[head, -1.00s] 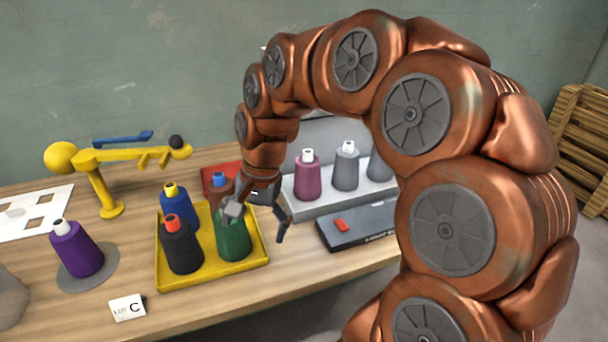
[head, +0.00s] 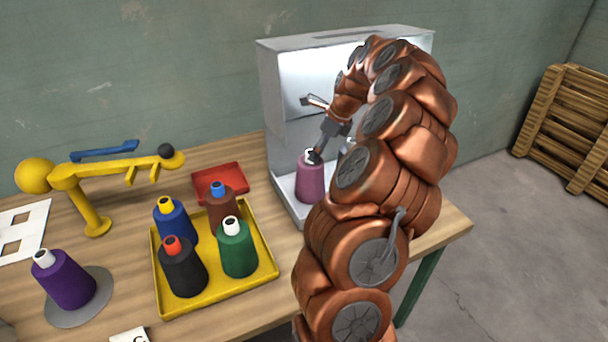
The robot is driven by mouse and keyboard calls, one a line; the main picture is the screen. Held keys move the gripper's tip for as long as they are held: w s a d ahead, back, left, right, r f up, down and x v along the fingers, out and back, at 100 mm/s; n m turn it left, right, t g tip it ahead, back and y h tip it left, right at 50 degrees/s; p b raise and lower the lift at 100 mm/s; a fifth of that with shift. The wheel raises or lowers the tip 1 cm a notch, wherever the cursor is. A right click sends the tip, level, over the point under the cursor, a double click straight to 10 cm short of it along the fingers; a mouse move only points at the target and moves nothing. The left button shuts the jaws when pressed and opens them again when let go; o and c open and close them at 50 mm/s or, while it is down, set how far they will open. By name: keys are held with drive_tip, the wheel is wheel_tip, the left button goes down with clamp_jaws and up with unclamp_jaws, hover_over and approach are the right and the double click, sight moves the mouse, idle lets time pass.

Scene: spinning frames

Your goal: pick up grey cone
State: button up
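The grey cone does not show now. The place to the right of the pink cone (head: 309,182), where grey cones stood in the earlier frame, is hidden behind my arm. The pink cone stands upright on the base of the grey metal booth (head: 275,100). Nothing shows held between the fingers.
A yellow tray (head: 215,296) holds blue, black, brown and green cones. A purple cone (head: 64,280) stands on a grey disc at the left. A yellow stand (head: 95,210) and a red tray (head: 219,183) are behind. A pallet (head: 568,130) leans at the wall.

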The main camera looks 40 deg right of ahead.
sight(307, 163)
drive_tip(key=shift+a+p+x, duration=0.15)
drive_tip(key=shift+p+x, duration=0.25)
drive_tip(key=shift+x, duration=0.45)
drive_tip(key=shift+a+p+x, duration=0.15)
drive_tip(key=shift+p+x, duration=0.2)
drive_tip(key=shift+x, duration=0.45)
drive_tip(key=shift+p+x, duration=0.65)
drive_tip(key=shift+x, duration=1.25)
drive_tip(key=shift+w, duration=0.2)
drive_tip(key=c, duration=1.7)
